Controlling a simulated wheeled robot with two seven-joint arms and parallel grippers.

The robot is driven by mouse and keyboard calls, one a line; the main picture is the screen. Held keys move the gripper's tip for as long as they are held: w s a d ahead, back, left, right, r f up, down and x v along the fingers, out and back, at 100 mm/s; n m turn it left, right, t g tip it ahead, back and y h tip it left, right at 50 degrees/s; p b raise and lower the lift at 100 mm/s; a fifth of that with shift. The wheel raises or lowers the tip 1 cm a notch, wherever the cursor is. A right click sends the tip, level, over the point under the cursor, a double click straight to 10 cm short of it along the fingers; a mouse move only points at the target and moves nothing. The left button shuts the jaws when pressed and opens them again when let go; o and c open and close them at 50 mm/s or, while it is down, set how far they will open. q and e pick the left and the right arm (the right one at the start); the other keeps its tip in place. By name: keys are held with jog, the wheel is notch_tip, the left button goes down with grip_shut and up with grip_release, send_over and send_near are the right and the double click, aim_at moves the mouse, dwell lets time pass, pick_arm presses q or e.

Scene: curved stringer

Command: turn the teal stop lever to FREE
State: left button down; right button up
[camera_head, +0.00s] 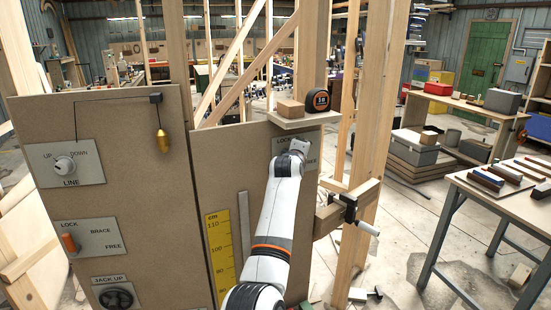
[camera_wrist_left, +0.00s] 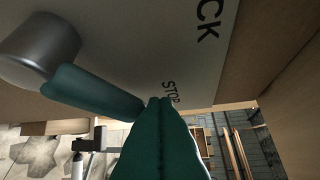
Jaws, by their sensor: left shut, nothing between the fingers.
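The teal stop lever (camera_wrist_left: 95,92) shows in the left wrist view, running from a silver round hub (camera_wrist_left: 40,45) down to the right across a light plate (camera_wrist_left: 150,45). The plate reads "STOP" and part of "LOCK". My left gripper (camera_wrist_left: 160,102) is shut and empty, its fingertips beside the lever's free end. I cannot tell whether they touch. In the head view my left gripper (camera_head: 300,146) is at the labelled plate under a small shelf, and my wrist hides most of that plate and the lever. My right gripper is not in view.
The shelf (camera_head: 306,119) above holds a tape measure (camera_head: 317,100) and a wood block (camera_head: 290,108). A clamp (camera_head: 349,207) juts out right of the panel. The left panel carries a LINE knob (camera_head: 64,165), an orange lever (camera_head: 69,243) and a hanging brass weight (camera_head: 162,141).

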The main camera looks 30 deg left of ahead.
pick_arm(q)
jog(key=shift+w+d+f+g+p, duration=0.15)
jog(key=shift+w+f+g+p, duration=0.1)
jog(key=shift+g+p, duration=0.05)
jog(key=shift+f+m, duration=0.1)
jog(key=shift+m, duration=0.2)
dwell(1.1)
jog(key=shift+s, duration=0.1)
jog(key=b+v, duration=0.4)
jog(key=v, duration=0.7)
jog(key=shift+s, duration=0.35)
jog(key=shift+d, duration=0.1)
